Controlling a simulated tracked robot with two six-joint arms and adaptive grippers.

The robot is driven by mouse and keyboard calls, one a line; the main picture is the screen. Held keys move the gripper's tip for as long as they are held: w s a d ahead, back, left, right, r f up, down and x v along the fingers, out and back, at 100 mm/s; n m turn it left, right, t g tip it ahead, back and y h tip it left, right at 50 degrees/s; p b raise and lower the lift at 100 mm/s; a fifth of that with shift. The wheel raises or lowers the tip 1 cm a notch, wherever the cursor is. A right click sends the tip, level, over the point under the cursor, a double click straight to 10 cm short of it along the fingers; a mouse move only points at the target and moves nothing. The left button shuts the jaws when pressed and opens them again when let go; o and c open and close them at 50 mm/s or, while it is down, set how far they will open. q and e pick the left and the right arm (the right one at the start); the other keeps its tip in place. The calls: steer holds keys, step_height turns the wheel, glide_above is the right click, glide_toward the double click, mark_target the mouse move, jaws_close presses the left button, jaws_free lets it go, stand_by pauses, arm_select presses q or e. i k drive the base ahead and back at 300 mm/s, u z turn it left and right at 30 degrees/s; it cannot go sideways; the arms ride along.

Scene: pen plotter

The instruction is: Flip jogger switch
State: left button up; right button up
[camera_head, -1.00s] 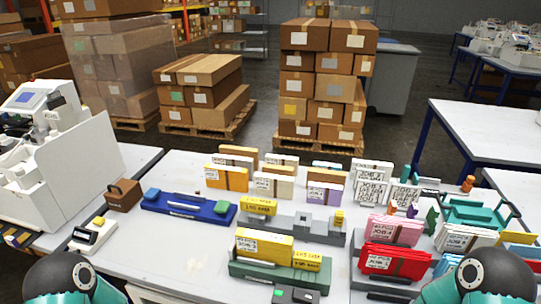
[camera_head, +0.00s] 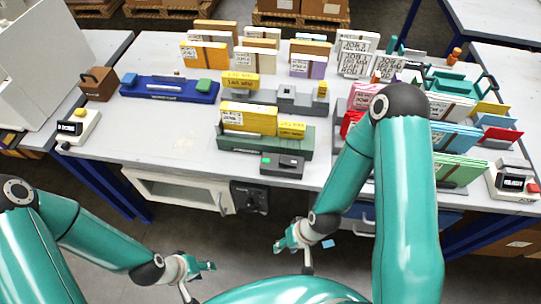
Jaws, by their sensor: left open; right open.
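A dark control box (camera_head: 283,165) with a green button on its left end sits at the table's front edge, before a green holder (camera_head: 265,143) of yellow packets. A white box (camera_head: 78,129) with a dark display and yellow knob stands at the left edge. A similar white box (camera_head: 513,181) with a display and red knob stands at the right edge. I cannot tell which carries the jogger switch. My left gripper (camera_head: 200,279) is open and empty, low in front of the table. My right gripper (camera_head: 294,252) is open and empty, below the front edge.
A blue holder (camera_head: 170,90) and a brown box (camera_head: 97,83) are at the left. Colored packets crowd the middle and right. The table's front left (camera_head: 160,142) is clear.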

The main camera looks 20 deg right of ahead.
mark_target(286, 161)
steer(key=u, duration=0.3)
steer(key=k, duration=1.3)
steer(key=z, duration=0.6)
steer(key=i, duration=1)
steer(key=u, duration=0.05)
